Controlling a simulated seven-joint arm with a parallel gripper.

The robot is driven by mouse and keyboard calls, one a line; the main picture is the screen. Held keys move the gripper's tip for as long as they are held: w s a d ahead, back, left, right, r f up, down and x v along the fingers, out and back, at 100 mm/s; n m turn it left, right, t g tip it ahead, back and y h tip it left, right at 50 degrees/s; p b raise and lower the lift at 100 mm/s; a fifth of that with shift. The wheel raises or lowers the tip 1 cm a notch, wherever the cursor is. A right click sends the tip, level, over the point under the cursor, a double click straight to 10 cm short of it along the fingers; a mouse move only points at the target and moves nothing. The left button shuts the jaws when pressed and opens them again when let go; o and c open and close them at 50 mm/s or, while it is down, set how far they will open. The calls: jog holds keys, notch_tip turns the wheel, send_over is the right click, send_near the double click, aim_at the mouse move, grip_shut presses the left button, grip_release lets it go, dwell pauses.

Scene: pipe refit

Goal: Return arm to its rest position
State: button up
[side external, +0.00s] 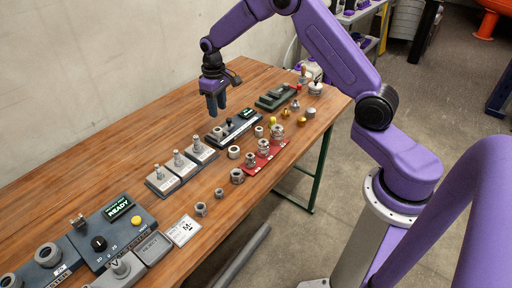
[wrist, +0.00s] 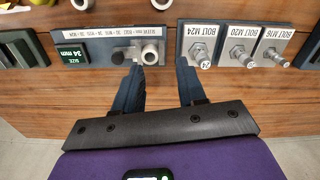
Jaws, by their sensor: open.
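My gripper (side external: 217,104) hangs from my purple arm above the wooden bench, fingers pointing down. In the wrist view its two dark fingers (wrist: 162,84) are apart with nothing between them. Below and near it is a gauge board (side external: 212,138) with a small display, which reads 34 mm in the wrist view. A light ring (wrist: 150,54) and a dark knob stand on that board. The gripper appears apart from everything on the bench.
Bolt plates labelled M24 (wrist: 186,42), M20 and M16 stand beside the board. A red tray (side external: 251,171) holds several fittings. Loose nuts and rings lie along the bench's near edge. A control box (side external: 127,242) reading READY is at the lower left.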

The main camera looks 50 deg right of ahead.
jog(key=s+a+r+n, duration=0.3)
jog(key=s+a+r, duration=0.25)
jog(key=s, duration=0.35)
jog(key=s+a+r+n, duration=0.2)
jog(key=s+a+r, duration=0.3)
jog(key=s, duration=0.4)
jog(key=s+d+n, duration=0.3)
jog(key=s+n, duration=0.2)
jog(key=s, duration=1.7)
jog(key=shift+s+d+r+n, duration=0.15)
jog(key=shift+s+r+n, duration=0.15)
jog(key=shift+s+r, duration=0.05)
